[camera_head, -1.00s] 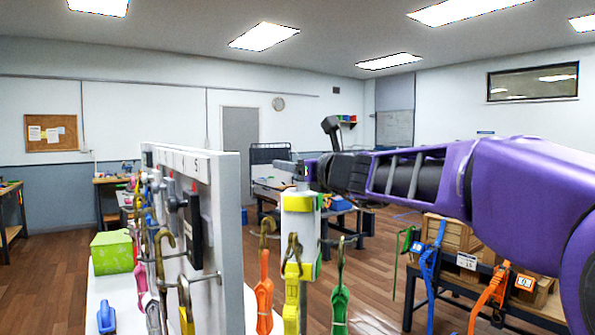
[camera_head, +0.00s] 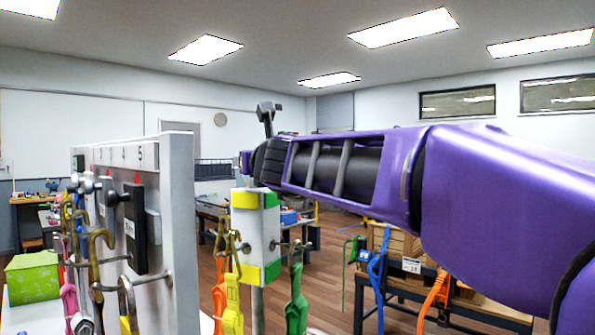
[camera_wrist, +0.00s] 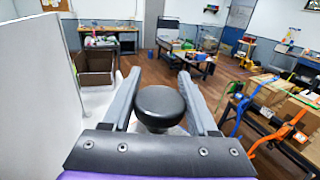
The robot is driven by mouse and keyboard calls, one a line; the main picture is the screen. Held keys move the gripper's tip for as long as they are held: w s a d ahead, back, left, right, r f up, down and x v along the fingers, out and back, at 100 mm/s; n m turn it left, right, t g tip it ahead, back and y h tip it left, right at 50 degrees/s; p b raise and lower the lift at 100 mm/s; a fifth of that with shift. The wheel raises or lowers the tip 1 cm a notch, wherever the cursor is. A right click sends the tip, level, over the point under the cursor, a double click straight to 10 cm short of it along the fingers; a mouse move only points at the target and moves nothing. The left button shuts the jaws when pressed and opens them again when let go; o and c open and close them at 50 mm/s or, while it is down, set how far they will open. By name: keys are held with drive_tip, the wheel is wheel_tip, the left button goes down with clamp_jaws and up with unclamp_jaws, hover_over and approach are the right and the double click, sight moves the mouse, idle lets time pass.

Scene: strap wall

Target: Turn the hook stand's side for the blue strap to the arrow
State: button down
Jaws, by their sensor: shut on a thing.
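The hook stand (camera_head: 262,235) is a white block with yellow and green corner patches, on a post right of the panel's end in the head view. Yellow (camera_head: 232,300), orange (camera_head: 219,285) and green (camera_head: 297,305) straps hang from its hooks. I see no blue strap on the faces in view; its far side is hidden. In the wrist view my gripper (camera_wrist: 162,100) has its fingers on either side of a round black knob (camera_wrist: 160,105) and is shut on it. In the head view the arm reaches over the stand's top, with the fingertips unclear. I cannot make out the arrow.
At right, a bench holds wooden crates with a hanging blue strap (camera_head: 375,275) and an orange strap (camera_head: 435,290). Floor shows behind the stand.

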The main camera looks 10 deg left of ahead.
drive_tip(key=shift+w+d+r+m+t+h, duration=0.1)
drive_tip(key=shift+d+m+t+h, duration=0.1)
drive_tip(key=shift+m+t+h, duration=0.55)
drive_tip(key=shift+w+d+m+t+h, duration=0.2)
drive_tip(key=shift+m+h, duration=0.55)
drive_tip(key=shift+h, duration=0.7)
drive_tip(key=shift+s, duration=0.15)
drive_tip(key=shift+c, duration=0.9)
unclamp_jaws()
